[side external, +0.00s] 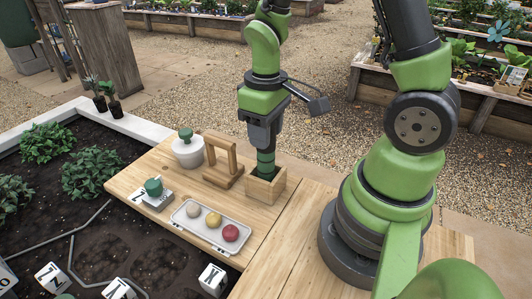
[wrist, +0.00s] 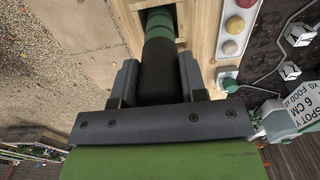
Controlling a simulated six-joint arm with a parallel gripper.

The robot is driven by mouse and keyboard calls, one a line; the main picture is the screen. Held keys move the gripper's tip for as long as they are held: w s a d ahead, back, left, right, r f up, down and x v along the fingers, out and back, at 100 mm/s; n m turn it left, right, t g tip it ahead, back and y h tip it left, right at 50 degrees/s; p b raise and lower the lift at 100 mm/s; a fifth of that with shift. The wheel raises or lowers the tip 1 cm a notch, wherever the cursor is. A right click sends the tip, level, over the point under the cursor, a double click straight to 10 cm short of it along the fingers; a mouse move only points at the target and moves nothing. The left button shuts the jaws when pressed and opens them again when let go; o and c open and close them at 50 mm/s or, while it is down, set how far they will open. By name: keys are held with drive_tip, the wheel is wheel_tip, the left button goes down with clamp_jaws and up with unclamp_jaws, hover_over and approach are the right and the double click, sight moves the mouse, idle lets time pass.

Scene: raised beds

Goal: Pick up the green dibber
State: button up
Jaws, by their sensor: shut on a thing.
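The green dibber (side external: 266,163) stands upright, its lower part inside a small open wooden box (side external: 262,191) on the wooden board. My gripper (side external: 264,140) is above the box, pointing down, and is shut on the dibber's upper part. In the wrist view the dibber's dark handle lies between the fingers of my gripper (wrist: 157,82), and its green banded part (wrist: 160,24) goes down into the box. The dibber's lower end is hidden by the box walls.
Left of the box stand a wooden frame (side external: 236,158) and a white pot with a green knob (side external: 188,153). A green-topped block (side external: 153,188) sits near the soil bed (side external: 95,215).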

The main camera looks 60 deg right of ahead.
drive_tip(key=shift+r, duration=0.15)
wheel_tip(320, 180, up, 10)
drive_tip(key=shift+f, duration=0.15)
idle(0.5)
idle(0.8)
drive_tip(key=w+a+f+n, duration=0.3)
drive_tip(key=w+a, duration=0.1)
drive_tip(key=a, duration=0.4)
drive_tip(key=w+a+f+n, duration=0.3)
drive_tip(key=w+a, duration=0.1)
drive_tip(key=a, duration=0.3)
drive_tip(key=w+a+f+n, duration=0.3)
drive_tip(key=w+a+f, duration=0.1)
drive_tip(key=a, duration=0.4)
wheel_tip(320, 180, down, 6)
drive_tip(key=shift+s, duration=0.25)
drive_tip(key=shift+f, duration=1.15)
idle(0.9)
drive_tip(key=shift+f, duration=0.6)
idle(0.5)
